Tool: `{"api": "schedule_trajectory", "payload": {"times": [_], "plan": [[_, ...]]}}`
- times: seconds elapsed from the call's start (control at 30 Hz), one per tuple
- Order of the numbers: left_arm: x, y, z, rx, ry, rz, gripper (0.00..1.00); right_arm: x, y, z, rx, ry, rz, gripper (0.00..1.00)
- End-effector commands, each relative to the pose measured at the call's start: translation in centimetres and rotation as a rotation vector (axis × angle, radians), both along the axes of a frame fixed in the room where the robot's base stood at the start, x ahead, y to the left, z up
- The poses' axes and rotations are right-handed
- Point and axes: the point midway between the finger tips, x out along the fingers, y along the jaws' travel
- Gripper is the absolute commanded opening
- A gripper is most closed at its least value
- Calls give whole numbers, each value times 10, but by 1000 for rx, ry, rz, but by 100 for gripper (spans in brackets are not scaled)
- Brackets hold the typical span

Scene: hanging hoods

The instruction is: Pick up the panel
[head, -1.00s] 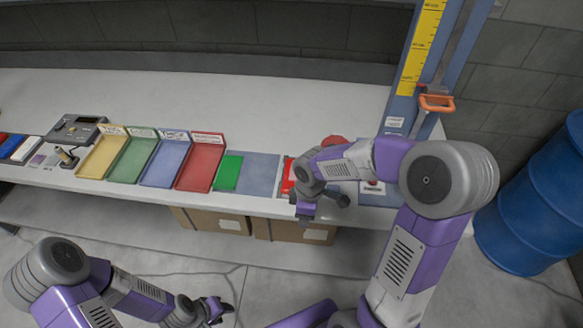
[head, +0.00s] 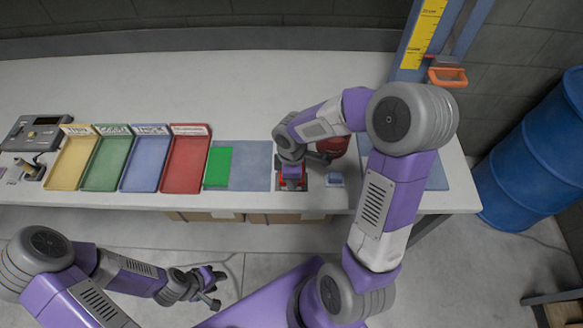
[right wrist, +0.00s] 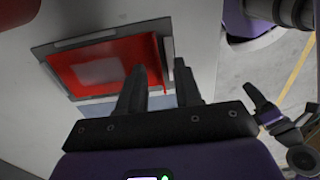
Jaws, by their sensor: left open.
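A red panel (right wrist: 95,68) with a pale square on it lies in a shallow dark frame (right wrist: 60,42) in the right wrist view. In the head view the red panel (head: 283,184) is mostly hidden under my right gripper (head: 292,182). In the right wrist view my right gripper (right wrist: 160,88) has its two fingers apart, over the panel's near right corner. I cannot tell whether they touch it. My left gripper (head: 214,286) is open and empty, low in front of the table. A flat green panel (head: 218,166) lies on a blue-grey mat (head: 250,166).
Yellow (head: 72,163), green (head: 107,163), blue (head: 147,163) and red (head: 186,163) trays stand left of the panels. A dark red rounded object (head: 334,146) is right behind my right gripper. A blue post (head: 446,30) and blue barrel (head: 545,150) stand at right.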

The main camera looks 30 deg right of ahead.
Motion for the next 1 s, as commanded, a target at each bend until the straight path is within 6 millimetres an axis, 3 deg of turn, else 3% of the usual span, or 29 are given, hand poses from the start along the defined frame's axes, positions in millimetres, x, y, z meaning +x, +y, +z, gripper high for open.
{"api": "schedule_trajectory", "payload": {"times": [0.1, 0.3, 0.53, 1.0], "plan": [[0, 0, -5, 0, 0, 0, 40, 0, 0, -12, 1, 1, 0, 34], [0, 0, -4, 0, 0, 0, 40, 0, 0, -11, 1, -1, 0, 32], [0, 0, -4, 0, 0, 0, 40, 0, 0, -11, 1, -1, 0, 0], [0, 0, -1, 0, 0, 0, 40, 0, 0, -5, 0, -1, -1, 0]]}}
